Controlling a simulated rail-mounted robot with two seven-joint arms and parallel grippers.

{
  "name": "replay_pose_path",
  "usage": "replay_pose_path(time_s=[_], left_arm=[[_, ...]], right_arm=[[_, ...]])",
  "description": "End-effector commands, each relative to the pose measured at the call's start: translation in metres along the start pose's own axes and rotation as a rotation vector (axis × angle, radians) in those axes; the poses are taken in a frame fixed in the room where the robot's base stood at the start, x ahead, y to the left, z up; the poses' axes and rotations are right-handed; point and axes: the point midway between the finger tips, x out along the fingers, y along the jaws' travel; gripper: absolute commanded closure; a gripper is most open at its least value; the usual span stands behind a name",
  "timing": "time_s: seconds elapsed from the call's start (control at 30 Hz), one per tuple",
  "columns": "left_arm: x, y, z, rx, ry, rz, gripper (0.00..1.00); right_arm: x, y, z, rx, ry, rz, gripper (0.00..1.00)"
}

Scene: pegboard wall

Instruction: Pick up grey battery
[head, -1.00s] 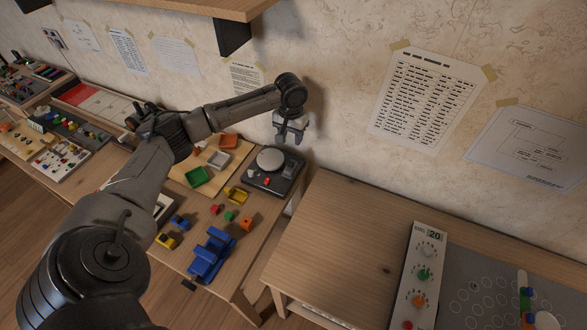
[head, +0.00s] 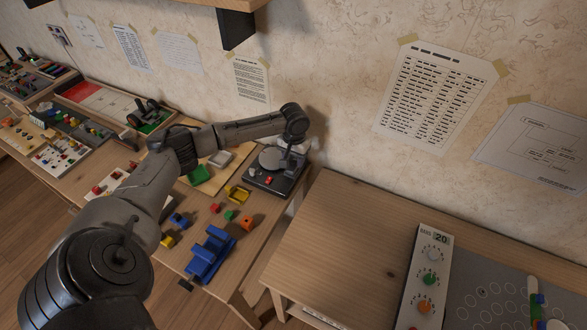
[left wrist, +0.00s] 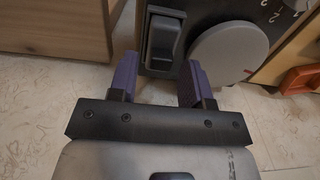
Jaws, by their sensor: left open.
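My left gripper (head: 293,150) is open above the back right part of a black device (head: 262,186) on the left table. In the left wrist view its two purple fingers (left wrist: 158,80) are apart with nothing between their tips. Just beyond them, a dark grey block (left wrist: 162,40) sits in a frame on the device; it may be the grey battery, but I cannot tell for certain. A round grey disc (left wrist: 230,55) lies beside it on the device and also shows in the head view (head: 271,160). My right gripper is not in view.
A blue holder (head: 211,252), a yellow piece (head: 238,194) and a green tray (head: 199,174) share the left table. The wall stands close behind the device. A second table (head: 335,225) at the right has a clear left part.

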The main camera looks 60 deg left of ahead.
Motion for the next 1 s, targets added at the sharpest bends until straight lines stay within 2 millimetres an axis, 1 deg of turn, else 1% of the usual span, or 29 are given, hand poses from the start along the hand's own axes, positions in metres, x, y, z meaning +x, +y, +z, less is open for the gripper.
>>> replay_pose_path(time_s=[0.03, 0.1, 0.2, 0.43, 0.47, 0.83, 0.87, 1.0], left_arm=[[0.011, -0.001, 0.002, 0.0, -0.002, -0.002, 0.55], [0.02, -0.001, 0.002, -0.001, -0.001, -0.001, 0.55], [0.028, -0.001, 0.002, 0.0, -0.001, -0.001, 0.55], [0.029, -0.001, 0.002, 0.0, 0.0, -0.001, 0.55], [0.029, -0.001, 0.002, 0.0, 0.0, -0.001, 0.57], [0.029, -0.001, 0.002, 0.0, 0.0, -0.001, 0.93], [0.029, -0.001, 0.002, 0.0, 0.0, -0.001, 0.94], [0.029, -0.001, 0.002, 0.0, 0.0, -0.001, 0.94]], right_arm=[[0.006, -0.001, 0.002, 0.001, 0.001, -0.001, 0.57], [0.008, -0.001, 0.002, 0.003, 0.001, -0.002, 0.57], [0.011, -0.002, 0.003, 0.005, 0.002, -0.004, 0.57], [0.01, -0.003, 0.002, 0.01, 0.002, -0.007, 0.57], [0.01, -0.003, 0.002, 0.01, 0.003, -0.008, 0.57], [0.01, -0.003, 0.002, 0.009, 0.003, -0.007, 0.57], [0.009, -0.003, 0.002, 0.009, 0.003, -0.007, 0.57], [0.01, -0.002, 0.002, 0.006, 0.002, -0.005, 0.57]])
